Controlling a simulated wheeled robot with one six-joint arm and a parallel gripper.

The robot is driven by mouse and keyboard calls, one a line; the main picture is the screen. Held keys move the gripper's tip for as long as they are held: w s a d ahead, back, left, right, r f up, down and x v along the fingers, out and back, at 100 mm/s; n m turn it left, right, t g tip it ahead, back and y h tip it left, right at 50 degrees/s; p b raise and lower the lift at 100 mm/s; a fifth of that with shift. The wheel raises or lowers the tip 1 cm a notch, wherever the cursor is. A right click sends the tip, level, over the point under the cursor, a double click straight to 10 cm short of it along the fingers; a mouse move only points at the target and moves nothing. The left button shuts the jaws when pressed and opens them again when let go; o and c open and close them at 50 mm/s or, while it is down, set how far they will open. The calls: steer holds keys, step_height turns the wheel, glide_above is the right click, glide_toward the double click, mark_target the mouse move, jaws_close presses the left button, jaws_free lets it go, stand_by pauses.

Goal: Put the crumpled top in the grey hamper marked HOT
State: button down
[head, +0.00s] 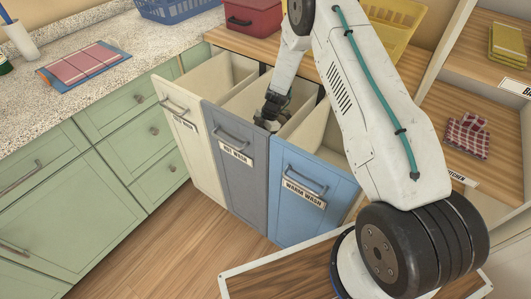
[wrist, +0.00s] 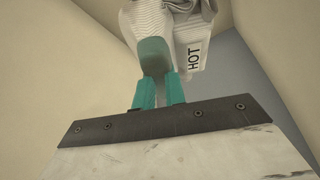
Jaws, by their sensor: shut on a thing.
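The grey hamper (head: 234,170), labelled HOT WASH, is a pulled-out bin in the middle of three. My gripper (head: 268,121) reaches down into its open mouth. In the wrist view my gripper (wrist: 162,82) has its teal fingers shut on the crumpled top (wrist: 140,20), a whitish ribbed cloth with a grey part above. A white tag on it reads HOT. Pale bin walls surround the cloth, with the grey inner front (wrist: 262,80) at the right. In the head view the top is mostly hidden by the gripper and the hamper.
A cream hamper (head: 188,140) stands left of the grey one, and a blue hamper (head: 300,205) labelled WARM WASH right of it. A red box (head: 252,17) and yellow basket (head: 400,30) sit behind. A checked cloth (head: 466,136) lies on the right shelf. Floor at front left is clear.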

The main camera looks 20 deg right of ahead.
step_height(320, 180, down, 7)
steer(key=shift+f, duration=0.2)
steer(key=shift+f, duration=0.1)
steer(key=c, duration=1.5)
jaws_free()
steer(key=shift+o, duration=0.2)
